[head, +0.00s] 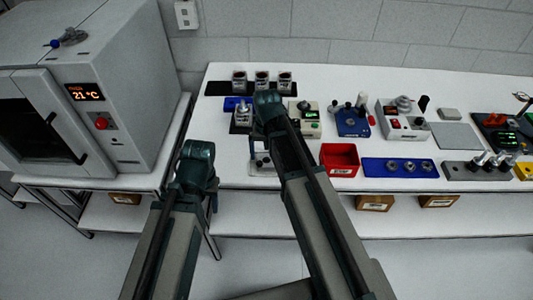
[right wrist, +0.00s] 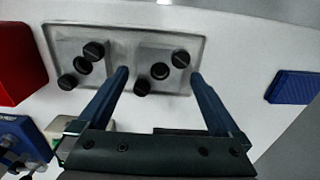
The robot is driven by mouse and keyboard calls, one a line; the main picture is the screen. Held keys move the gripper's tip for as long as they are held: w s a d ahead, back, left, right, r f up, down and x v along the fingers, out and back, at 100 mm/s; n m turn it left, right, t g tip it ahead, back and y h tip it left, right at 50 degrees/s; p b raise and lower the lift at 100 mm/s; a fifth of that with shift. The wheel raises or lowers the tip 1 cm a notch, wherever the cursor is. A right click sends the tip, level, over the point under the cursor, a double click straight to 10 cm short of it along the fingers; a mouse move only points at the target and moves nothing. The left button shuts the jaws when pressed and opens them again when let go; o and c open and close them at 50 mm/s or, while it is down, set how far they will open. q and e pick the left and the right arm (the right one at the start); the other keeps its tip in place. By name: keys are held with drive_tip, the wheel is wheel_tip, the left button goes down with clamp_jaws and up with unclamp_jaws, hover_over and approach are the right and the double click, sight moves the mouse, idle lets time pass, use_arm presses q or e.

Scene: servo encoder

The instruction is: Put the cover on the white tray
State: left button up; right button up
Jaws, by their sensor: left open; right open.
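A pale grey tray (right wrist: 122,32) lies under my right gripper in the right wrist view. It carries two square metal plates (right wrist: 68,50), (right wrist: 150,55), each with a dark round hole and black knobs. In the head view my right arm hides most of this spot. My right gripper (right wrist: 158,76) is open, its fingers apart above the tray with nothing between them; it also shows in the head view (head: 268,102). My left gripper (head: 200,168) is open near the table's left front edge, its fingertips mostly hidden. I cannot tell which object is the cover.
A red bin (head: 339,160) and a blue plate with round parts (head: 398,168) lie along the front edge. Several devices, including a blue one (head: 352,122), stand behind them. A grey oven-like cabinet (head: 125,90) stands at the left. A flat grey panel (head: 457,136) lies right.

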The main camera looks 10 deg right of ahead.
wheel_tip(320, 180, up, 10)
drive_tip(key=p, duration=0.9)
drive_tip(key=s+a+n+h, duration=0.1)
drive_tip(key=s+a+n, duration=0.6)
drive_tip(key=s, duration=0.7)
drive_tip(key=a, duration=0.2)
drive_tip(key=shift+s+a, duration=0.3)
drive_tip(key=shift+a, duration=0.05)
drive_tip(key=shift+r, duration=0.1)
wheel_tip(320, 180, down, 4)
drive_tip(key=b, duration=0.4)
